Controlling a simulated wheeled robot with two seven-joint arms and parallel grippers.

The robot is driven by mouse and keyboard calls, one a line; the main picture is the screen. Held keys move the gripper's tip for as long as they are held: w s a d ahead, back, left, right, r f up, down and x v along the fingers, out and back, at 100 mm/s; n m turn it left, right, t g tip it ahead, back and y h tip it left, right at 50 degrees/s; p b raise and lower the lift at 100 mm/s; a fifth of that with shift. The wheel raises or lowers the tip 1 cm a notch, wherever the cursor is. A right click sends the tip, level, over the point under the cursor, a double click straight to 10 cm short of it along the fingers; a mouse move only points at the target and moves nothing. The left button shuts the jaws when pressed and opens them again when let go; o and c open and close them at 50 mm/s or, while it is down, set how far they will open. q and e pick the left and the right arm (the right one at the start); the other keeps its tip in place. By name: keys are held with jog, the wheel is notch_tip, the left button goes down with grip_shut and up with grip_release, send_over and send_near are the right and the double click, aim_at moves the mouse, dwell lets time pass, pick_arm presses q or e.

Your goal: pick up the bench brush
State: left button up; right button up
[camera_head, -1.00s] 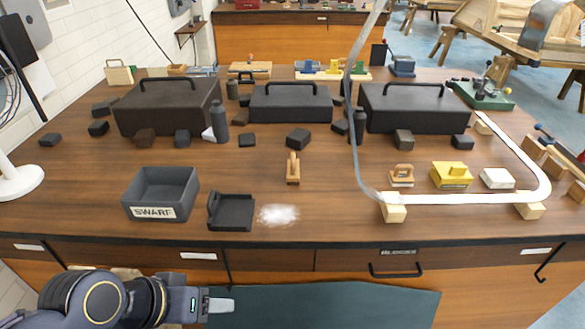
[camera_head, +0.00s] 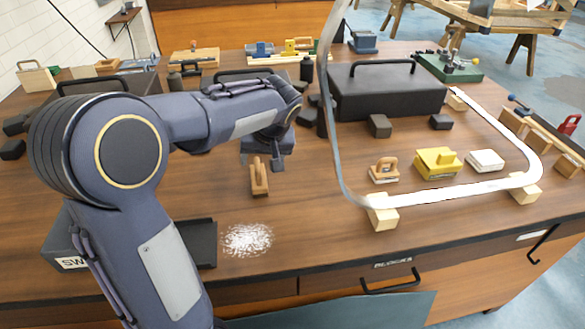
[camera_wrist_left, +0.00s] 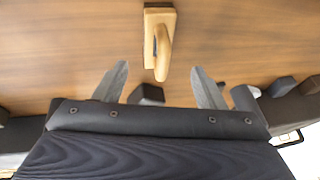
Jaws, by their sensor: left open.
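The bench brush (camera_head: 259,178), a light wooden block with an upright handle, stands on the brown bench top (camera_head: 305,215) behind a patch of white dust (camera_head: 247,240). My left gripper (camera_head: 264,160) hangs just above and behind the brush, with its fingers partly hidden in the head view. In the left wrist view the gripper (camera_wrist_left: 160,72) is open and empty, and the brush (camera_wrist_left: 158,30) lies ahead of the fingertips, roughly centred between them, with its handle end near the gap. My right gripper is not in view.
My left arm hides much of the grey swarf bin (camera_head: 60,240) and the dark dustpan (camera_head: 205,243). A pale curved strip (camera_head: 440,192) rests on wooden blocks at right, around a small wooden-handled block (camera_head: 384,171) and a yellow one (camera_head: 437,163). Dark cases (camera_head: 385,95) stand behind.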

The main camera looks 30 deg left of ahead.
aim_at(259, 166)
pick_arm(q)
jog(key=shift+w, duration=0.5)
jog(key=x, duration=0.7)
jog(key=shift+w+a, duration=0.25)
jog(key=shift+a, duration=0.15)
jog(key=c, duration=1.2)
